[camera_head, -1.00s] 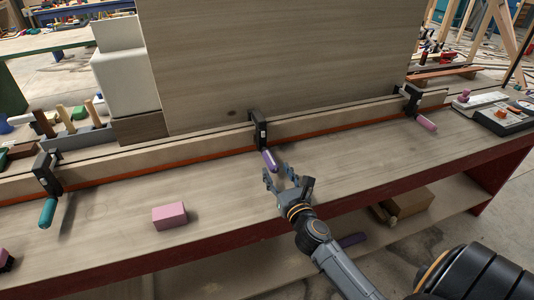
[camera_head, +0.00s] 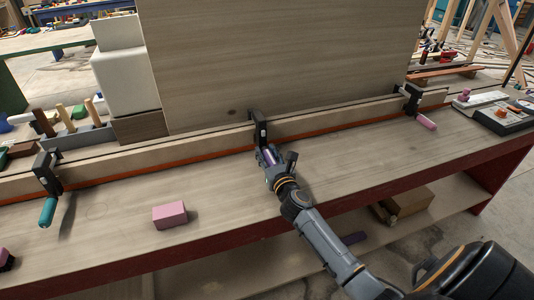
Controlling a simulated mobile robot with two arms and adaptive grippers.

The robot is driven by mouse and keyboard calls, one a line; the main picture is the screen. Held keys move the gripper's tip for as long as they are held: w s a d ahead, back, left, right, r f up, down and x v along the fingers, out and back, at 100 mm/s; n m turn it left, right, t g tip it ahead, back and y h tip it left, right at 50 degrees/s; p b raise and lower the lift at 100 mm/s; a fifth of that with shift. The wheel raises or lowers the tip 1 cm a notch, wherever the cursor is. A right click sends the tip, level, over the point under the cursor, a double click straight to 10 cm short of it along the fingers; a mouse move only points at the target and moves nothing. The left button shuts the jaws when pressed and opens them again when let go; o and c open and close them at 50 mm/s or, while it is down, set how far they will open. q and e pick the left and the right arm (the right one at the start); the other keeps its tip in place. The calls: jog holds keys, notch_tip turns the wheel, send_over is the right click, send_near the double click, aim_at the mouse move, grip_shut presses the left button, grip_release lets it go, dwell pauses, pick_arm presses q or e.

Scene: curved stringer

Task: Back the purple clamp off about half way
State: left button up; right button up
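The purple clamp (camera_head: 260,127) is the middle one on the long curved strip. It has a dark frame, and its purple handle (camera_head: 270,155) points down toward the front of the bench. My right gripper (camera_head: 275,158) is at this handle, with one finger on each side of it. The right-hand finger stands visibly apart from the handle, so the gripper looks open around it. The lower end of the handle is hidden by the gripper. My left gripper is not in view.
A teal-handled clamp (camera_head: 47,198) is at the left and a pink-handled clamp (camera_head: 418,109) at the right of the strip. A pink block (camera_head: 170,215) lies on the bench, left of my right arm. A tall wooden panel (camera_head: 280,60) stands behind the strip. The bench front right is clear.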

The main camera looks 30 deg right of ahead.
grip_shut()
jog(key=shift+r, duration=0.1)
jog(key=n+p, duration=0.2)
jog(key=n, duration=0.1)
jog(key=n+p, duration=0.1)
jog(key=n, duration=0.2)
jog(key=shift+a+n+p, duration=0.1)
jog(key=shift+n+p, duration=0.2)
jog(key=n+p, duration=0.1)
jog(key=n, duration=0.4)
jog(key=shift+p, duration=0.3)
jog(key=n+p, duration=0.1)
jog(key=n, duration=0.5)
jog(key=shift+f, duration=0.2)
